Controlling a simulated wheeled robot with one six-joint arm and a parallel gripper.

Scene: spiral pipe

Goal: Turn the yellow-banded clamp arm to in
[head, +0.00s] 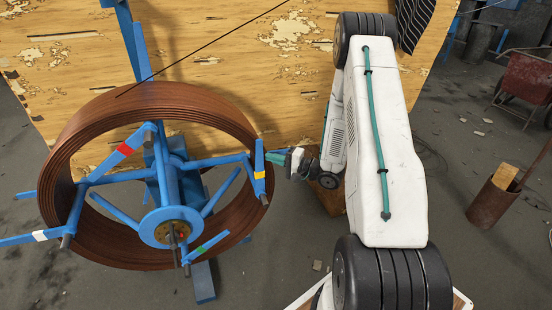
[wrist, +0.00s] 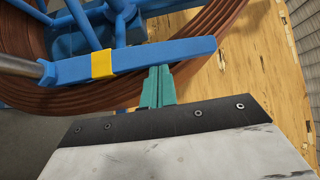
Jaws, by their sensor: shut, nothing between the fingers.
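The yellow-banded clamp arm (head: 259,160) is a blue bar at the right side of the brown pipe coil (head: 90,120). In the head view it stands nearly upright, with its grey pivot end low. In the wrist view the clamp arm (wrist: 150,56) runs across the picture, with its yellow band (wrist: 102,64) left of my fingers and its free end to the right. My gripper (head: 275,158) is shut and empty, on the right of the arm. In the wrist view my gripper (wrist: 159,72) has its teal fingertips at the bar's near edge; I cannot tell whether they touch.
Other clamp arms on the blue reel carry red (head: 125,149), white (head: 40,236) and green (head: 199,250) bands. A worn wooden panel (head: 215,75) stands behind the coil. A rusty bin (head: 492,203) stands at the right. Bare floor (head: 450,250) lies right of my arm.

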